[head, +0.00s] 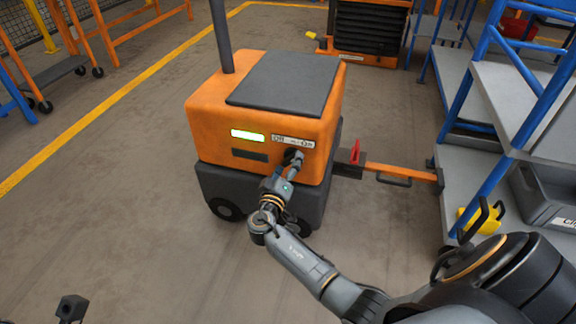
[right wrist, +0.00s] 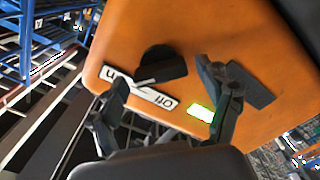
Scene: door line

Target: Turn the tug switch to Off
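The orange tug (head: 205,112) stands in the middle of the head view, with an Off/On label (head: 293,141) on its front. Its black switch knob (right wrist: 160,64) shows in the right wrist view beside the label (right wrist: 142,89). A pale line on the knob's edge faces the label, seemingly nearer the On end. My right gripper (head: 292,158) is at the knob and mostly hides it in the head view. In the right wrist view the gripper (right wrist: 165,82) is open, one finger on each side of the knob, with gaps visible. A dark part, apparently my left gripper (head: 72,308), shows at the bottom left.
A lit green display (head: 248,135) and a dark panel (head: 250,155) sit left of the switch. An orange tow bar (head: 402,173) with a red lever (head: 355,152) links the tug to a blue-framed cart (head: 470,125) at right. Floor at left is clear.

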